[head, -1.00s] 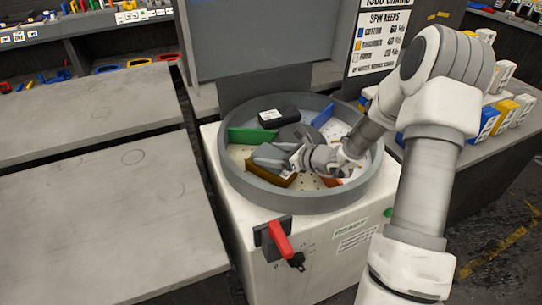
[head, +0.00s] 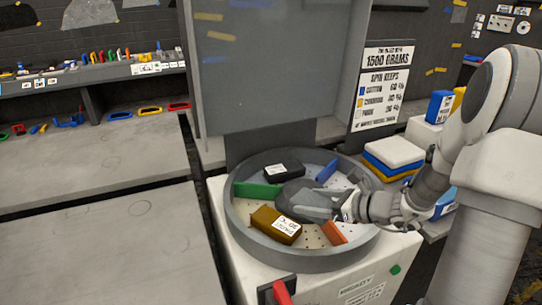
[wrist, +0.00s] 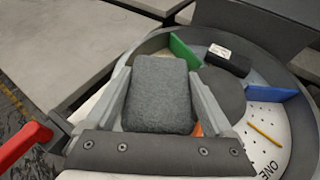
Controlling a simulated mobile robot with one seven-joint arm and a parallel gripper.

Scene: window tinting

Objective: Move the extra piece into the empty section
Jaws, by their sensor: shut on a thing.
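My gripper (head: 318,207) is over the middle of the round grey drum (head: 236,226), reaching in from the right. It is shut on a grey, rough-surfaced block (wrist: 160,95), which fills the space between the fingers in the wrist view. Green (head: 257,190), blue (head: 327,172) and orange (head: 334,232) dividers split the white, perforated drum floor into sections. A black block (head: 284,172) lies in the back section between green and blue. A labelled brown block (head: 276,225) lies in the front-left section. In the wrist view, the section beyond blue shows a yellow stick (wrist: 264,133); the held block hides the brown one.
The drum's raised rim surrounds the sections, and a dark hub (wrist: 222,92) stands at its centre. A red handle (head: 282,293) sticks out at the front. Stacked white, yellow and blue pieces (head: 392,153) stand close on the right. The left tables (head: 110,235) are mostly clear.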

